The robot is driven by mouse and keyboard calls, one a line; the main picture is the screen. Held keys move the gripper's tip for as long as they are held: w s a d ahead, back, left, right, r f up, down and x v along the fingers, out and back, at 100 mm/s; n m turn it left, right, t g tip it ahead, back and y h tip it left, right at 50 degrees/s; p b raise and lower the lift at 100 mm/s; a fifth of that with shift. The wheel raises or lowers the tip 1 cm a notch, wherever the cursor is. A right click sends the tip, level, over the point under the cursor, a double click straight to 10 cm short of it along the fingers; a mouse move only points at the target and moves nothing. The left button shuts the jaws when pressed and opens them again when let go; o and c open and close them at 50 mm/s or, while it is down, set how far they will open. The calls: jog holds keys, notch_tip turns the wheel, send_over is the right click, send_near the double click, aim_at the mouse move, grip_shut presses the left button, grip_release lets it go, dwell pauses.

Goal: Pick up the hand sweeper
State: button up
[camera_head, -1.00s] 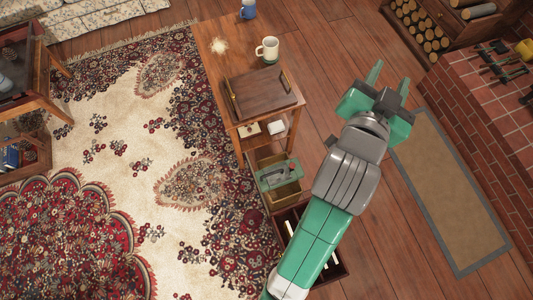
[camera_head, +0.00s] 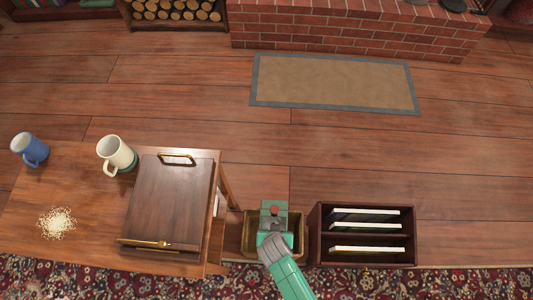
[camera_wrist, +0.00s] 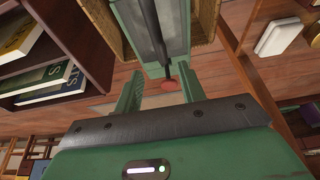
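The hand sweeper (camera_head: 274,206) is a green piece with a dark bar along its middle and a red round part. It sits in the wicker basket (camera_head: 249,238) beside the table. In the wrist view the sweeper (camera_wrist: 175,25) is straight ahead, with its red part near the space between my fingers. My gripper (camera_wrist: 159,78) is open, with one finger on each side of the dark bar's end. I cannot tell whether the fingers touch it. In the head view my gripper (camera_head: 273,238) is over the basket and its fingers are hard to make out.
A dark magazine rack (camera_head: 316,235) stands close right of the basket.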

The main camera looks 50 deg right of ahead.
jog(key=b+x, duration=0.4)
jog(key=x, duration=0.3)
jog(key=shift+w, duration=0.2)
grip_shut()
jog(key=shift+r, duration=0.1)
dwell(1.0)
